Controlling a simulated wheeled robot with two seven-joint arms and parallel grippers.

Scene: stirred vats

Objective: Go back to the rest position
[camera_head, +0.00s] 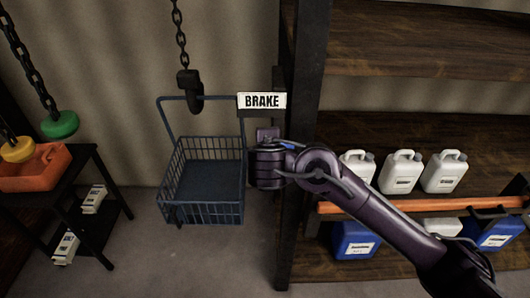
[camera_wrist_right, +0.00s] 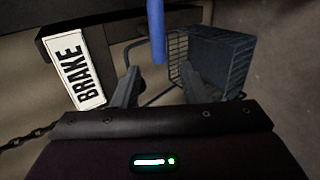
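My right arm comes in from the right in the head view, and its purple wrist end sits just below the white BRAKE sign (camera_head: 262,101). My right gripper (camera_wrist_right: 159,72) shows two grey fingers spread apart in the right wrist view, with nothing clasped between them. A blue rod (camera_wrist_right: 157,30) hangs down from the top of that view, its end in line with the gap between the fingers. The BRAKE sign (camera_wrist_right: 77,68) is left of the fingers there. The fingers are mostly hidden by the wrist in the head view. My left gripper is not in view.
A wire basket (camera_head: 203,178) hangs from a chain hook (camera_head: 190,90), left of my wrist. A shelf post (camera_head: 300,120) stands close behind my arm. White jugs (camera_head: 400,172) and blue containers (camera_head: 355,241) fill the shelves at right. A black side table (camera_head: 90,235) holds an orange bin (camera_head: 35,172).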

